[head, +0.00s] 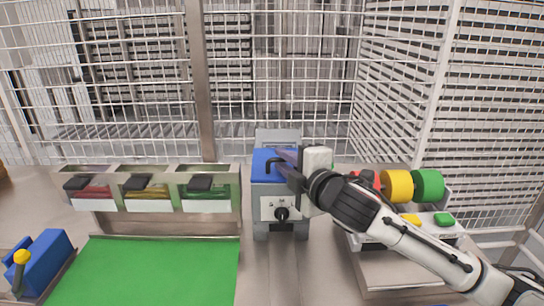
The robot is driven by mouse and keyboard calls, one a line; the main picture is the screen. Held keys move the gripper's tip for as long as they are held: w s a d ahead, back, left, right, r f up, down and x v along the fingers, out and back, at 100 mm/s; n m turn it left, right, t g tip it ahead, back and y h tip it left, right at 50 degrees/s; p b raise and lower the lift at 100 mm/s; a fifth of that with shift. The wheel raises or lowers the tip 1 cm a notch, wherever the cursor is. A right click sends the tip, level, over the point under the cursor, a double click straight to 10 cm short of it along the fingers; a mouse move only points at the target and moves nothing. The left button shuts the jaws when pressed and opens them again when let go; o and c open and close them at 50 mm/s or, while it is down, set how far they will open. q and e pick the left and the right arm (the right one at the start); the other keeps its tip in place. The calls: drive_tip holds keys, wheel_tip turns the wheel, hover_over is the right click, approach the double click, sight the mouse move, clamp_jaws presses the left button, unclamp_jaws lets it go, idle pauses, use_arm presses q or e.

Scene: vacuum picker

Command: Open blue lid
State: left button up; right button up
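The blue lid (260,175) lies on top of a grey box-shaped machine (266,213) with a black knob (282,213) on its front. A black handle (272,162) stands on the lid. My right gripper (281,166) reaches in from the right, over the lid and at its handle. Its grey fingers and white body cover the right part of the lid. Whether the fingers are closed around the handle, or only beside it, I cannot tell. The lid looks flat and down on the machine. My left gripper is not in view.
Left of the machine is a rack (152,201) with red, yellow and green bins with black tops. A green mat (160,270) and a blue block with a yellow knob (41,267) lie in front. Red, yellow (397,186) and green (428,186) rolls stand right. A wire fence closes the back.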

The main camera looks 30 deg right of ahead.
drive_tip(key=shift+w+d+f, duration=0.1)
drive_tip(key=shift+w, duration=0.25)
drive_tip(key=shift+s, duration=0.1)
clamp_jaws()
